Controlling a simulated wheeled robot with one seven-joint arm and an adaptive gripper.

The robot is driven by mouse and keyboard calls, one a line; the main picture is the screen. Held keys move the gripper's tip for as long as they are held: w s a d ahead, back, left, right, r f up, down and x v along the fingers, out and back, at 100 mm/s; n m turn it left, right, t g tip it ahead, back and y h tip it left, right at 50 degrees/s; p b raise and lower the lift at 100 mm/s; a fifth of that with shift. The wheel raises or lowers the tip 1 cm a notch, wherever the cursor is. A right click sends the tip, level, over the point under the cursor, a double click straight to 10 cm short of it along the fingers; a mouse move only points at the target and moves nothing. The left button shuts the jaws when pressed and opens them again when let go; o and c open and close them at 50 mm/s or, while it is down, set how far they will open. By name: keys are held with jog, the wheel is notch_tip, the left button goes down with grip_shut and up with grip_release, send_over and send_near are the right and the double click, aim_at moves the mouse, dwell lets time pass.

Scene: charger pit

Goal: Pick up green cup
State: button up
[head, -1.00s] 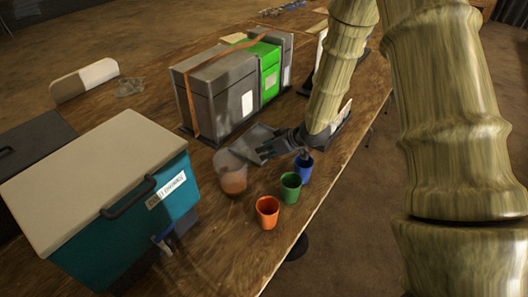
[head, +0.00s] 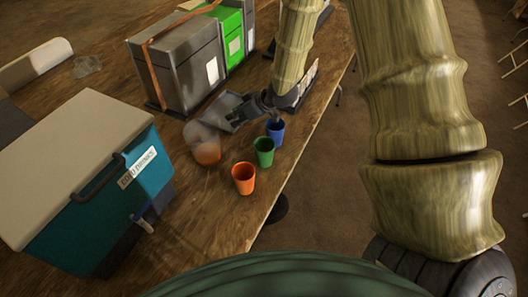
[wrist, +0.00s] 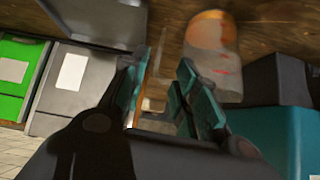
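The green cup (head: 264,151) stands upright on the wooden table near its right edge. It is between the blue cup (head: 275,132) behind it and the orange cup (head: 243,178) in front. My gripper (head: 238,116) is just behind and left of the blue cup, apart from the green cup, with its fingers pointing left. In the wrist view my gripper (wrist: 160,75) shows a gap between its two teal-padded fingers, and nothing is held there. The green cup does not show in the wrist view.
A clear container with orange contents (head: 206,148) stands left of the cups; it also shows in the wrist view (wrist: 211,50). A teal drinks cooler (head: 148,178) is at the left. Grey and green boxes (head: 180,65) stand behind. Bare table (head: 195,220) lies in front of the cups.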

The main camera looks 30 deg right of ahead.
aim_at(264, 150)
dwell(0.4)
